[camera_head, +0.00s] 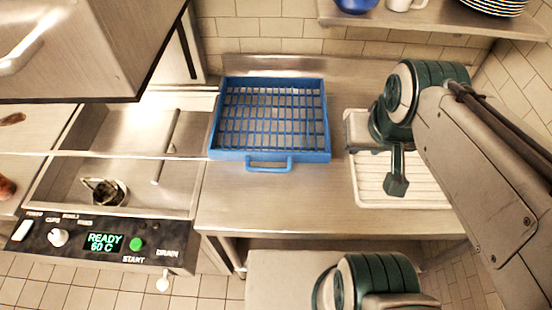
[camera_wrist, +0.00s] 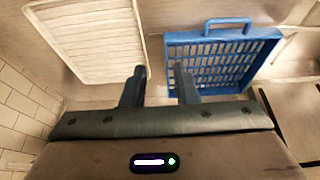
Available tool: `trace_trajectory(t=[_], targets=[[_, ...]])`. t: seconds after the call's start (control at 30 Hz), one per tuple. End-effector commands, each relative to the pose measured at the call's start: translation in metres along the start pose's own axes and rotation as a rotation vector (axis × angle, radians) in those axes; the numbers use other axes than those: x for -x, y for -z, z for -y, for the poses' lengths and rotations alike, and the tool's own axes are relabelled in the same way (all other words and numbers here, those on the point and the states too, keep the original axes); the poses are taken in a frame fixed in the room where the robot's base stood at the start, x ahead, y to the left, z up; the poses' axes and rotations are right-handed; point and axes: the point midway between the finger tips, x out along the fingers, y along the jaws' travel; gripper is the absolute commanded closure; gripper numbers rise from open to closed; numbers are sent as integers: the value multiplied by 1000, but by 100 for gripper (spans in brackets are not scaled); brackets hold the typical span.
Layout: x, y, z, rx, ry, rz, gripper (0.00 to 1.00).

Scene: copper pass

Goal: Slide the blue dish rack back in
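The blue dish rack (camera_head: 270,155) sits on the steel counter just right of the dishwasher, empty, with its grid floor showing. Its loop handle (camera_head: 268,165) is on the near side. In the wrist view the rack (camera_wrist: 276,34) is at the upper right, with the handle (camera_wrist: 228,24) at its top. My gripper (camera_head: 397,186) hangs above the white ribbed tray, right of the rack and apart from it. In the wrist view my gripper (camera_wrist: 160,72) has its two fingers spread with nothing between them. One fingertip overlaps the rack's edge in that view.
The dishwasher (camera_head: 115,252) stands at the left with its hood (camera_head: 85,60) raised and its display reading READY 60 C. A small basket (camera_head: 104,190) is in its bay. The white ribbed tray (camera_head: 375,200) lies right of the rack. The counter's front strip (camera_head: 285,205) is clear.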

Motion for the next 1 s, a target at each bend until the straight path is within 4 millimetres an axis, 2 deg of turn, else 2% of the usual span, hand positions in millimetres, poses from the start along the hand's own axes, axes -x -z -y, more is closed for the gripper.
trace_trajectory(t=[0.1, 0.13, 0.2, 0.23, 0.47, 0.77, 1.0], targets=[[0, 0, 0, 0, 0, 0, 73], [0, 0, 0, 0, 0, 0, 76], [0, 0, 0, 0, 0, 0, 95], [0, 0, 0, 0, 0, 0, 100], [-11, 8, -2, -91, 10, 29, 100], [-65, 53, -18, -596, 28, 184, 100], [-124, 90, -40, -1031, 0, 319, 100]])
